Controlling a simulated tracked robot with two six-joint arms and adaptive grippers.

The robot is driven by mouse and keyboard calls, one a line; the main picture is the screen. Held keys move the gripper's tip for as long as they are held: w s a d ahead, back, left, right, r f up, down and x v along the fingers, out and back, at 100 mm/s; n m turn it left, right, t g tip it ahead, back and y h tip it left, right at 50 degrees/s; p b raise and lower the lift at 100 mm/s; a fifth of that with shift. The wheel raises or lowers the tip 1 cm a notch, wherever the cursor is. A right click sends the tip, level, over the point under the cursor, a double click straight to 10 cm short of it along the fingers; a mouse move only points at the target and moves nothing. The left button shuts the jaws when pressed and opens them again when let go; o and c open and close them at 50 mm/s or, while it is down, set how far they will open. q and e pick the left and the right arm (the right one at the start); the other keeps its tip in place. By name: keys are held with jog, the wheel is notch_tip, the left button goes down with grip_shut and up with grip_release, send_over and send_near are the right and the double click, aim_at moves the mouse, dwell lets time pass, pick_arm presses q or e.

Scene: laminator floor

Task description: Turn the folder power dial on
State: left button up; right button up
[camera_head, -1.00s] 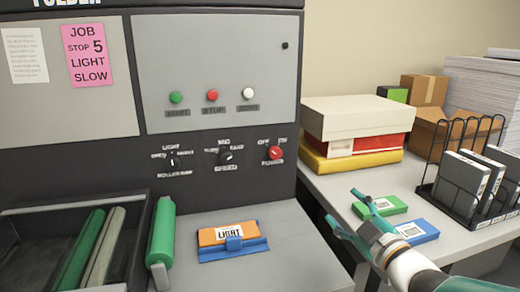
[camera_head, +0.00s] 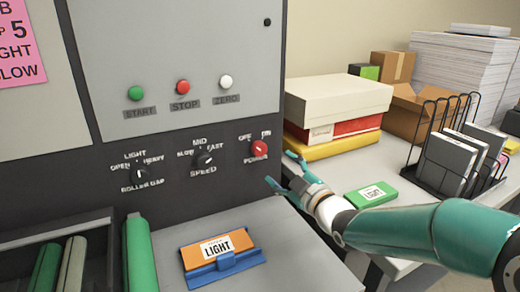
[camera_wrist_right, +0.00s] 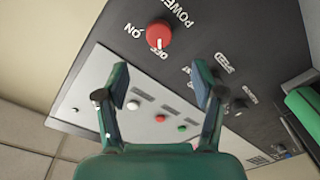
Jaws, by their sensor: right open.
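The folder power dial (camera_head: 259,148) is a red knob with OFF and ON labels above it, at the right end of the dark control panel. It also shows in the right wrist view (camera_wrist_right: 158,34), ahead of the fingers, with its pale mark toward the OFF label. My right gripper (camera_head: 279,169) is open and empty, just below and right of the dial in the head view, apart from it. In the right wrist view its two fingers (camera_wrist_right: 166,90) are spread wide. My left gripper is in neither current view.
Speed dial (camera_head: 205,160) and roller gap dial (camera_head: 140,174) sit left of the power dial. Start (camera_head: 135,93), stop (camera_head: 183,86) and zero (camera_head: 226,82) buttons are above. An orange and blue LIGHT block (camera_head: 220,252) lies below. Boxes (camera_head: 335,103) stand on the right table.

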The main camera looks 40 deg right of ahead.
aim_at(261, 152)
jog(key=p+x, duration=0.2)
jog(key=x, duration=0.9)
jog(key=c, duration=1.1)
jog(key=shift+c, duration=0.2)
